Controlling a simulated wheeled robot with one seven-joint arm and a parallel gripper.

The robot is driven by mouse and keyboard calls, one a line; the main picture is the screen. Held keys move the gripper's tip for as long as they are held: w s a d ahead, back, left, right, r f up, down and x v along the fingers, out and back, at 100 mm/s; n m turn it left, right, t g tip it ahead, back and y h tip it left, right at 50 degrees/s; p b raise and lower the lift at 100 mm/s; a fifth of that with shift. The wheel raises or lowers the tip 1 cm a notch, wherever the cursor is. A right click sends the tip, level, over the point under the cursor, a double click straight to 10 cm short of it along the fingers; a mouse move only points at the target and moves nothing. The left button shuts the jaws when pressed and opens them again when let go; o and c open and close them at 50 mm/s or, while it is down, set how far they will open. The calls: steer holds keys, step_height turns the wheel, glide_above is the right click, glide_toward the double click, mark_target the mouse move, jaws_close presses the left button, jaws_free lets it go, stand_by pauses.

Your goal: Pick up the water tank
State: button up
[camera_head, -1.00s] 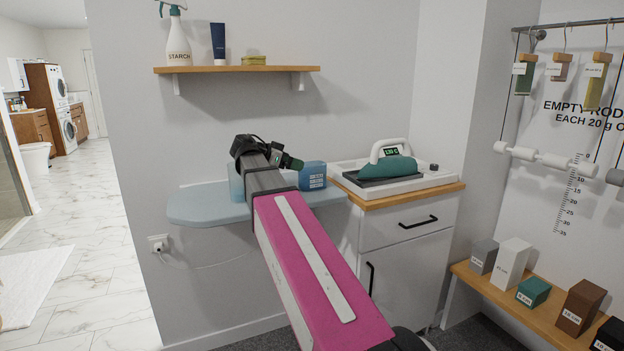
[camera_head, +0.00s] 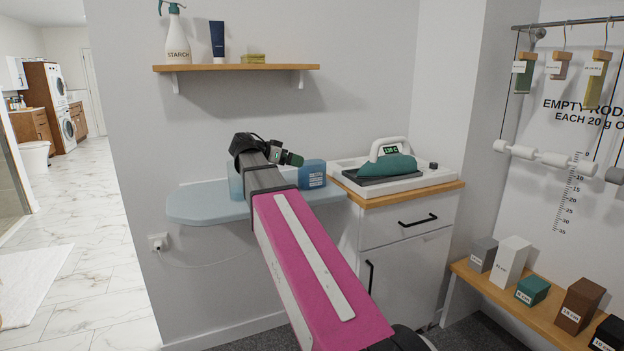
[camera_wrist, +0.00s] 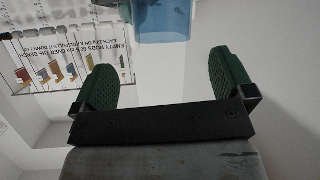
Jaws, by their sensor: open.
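A blue container with a white label (camera_head: 312,174), which looks like the water tank, stands on the pale blue board just right of my gripper (camera_head: 284,156). A paler translucent blue part (camera_head: 236,181) shows left of my arm; my arm hides what lies between, so I cannot tell if both are one thing. In the wrist view, a translucent blue container (camera_wrist: 163,27) is cut off by the top edge, beyond my gripper (camera_wrist: 162,62). The two green fingers are apart with nothing between them.
The pale blue board (camera_head: 198,207) is clear at its left end. A cabinet (camera_head: 405,250) to the right carries a white tray (camera_head: 437,180) with a teal iron (camera_head: 390,166). A wooden shelf (camera_head: 235,68) hangs above. Labelled blocks stand on a bench (camera_head: 475,281) at right.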

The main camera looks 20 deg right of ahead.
mark_target(309, 164)
steer(key=shift+w+d+f+n, duration=0.35)
steer(key=shift+d+n, duration=0.95)
steer(key=shift+n, duration=4.45)
steer(key=shift+w+d+f+n, duration=0.1)
steer(key=shift+d+f+n, duration=0.9)
steer(key=shift+n, duration=4.7)
steer(key=shift+w+d+f+n, duration=0.2)
steer(key=shift+d+n, duration=1.35)
steer(key=shift+n, duration=4.2)
steer(key=c, duration=1.4)
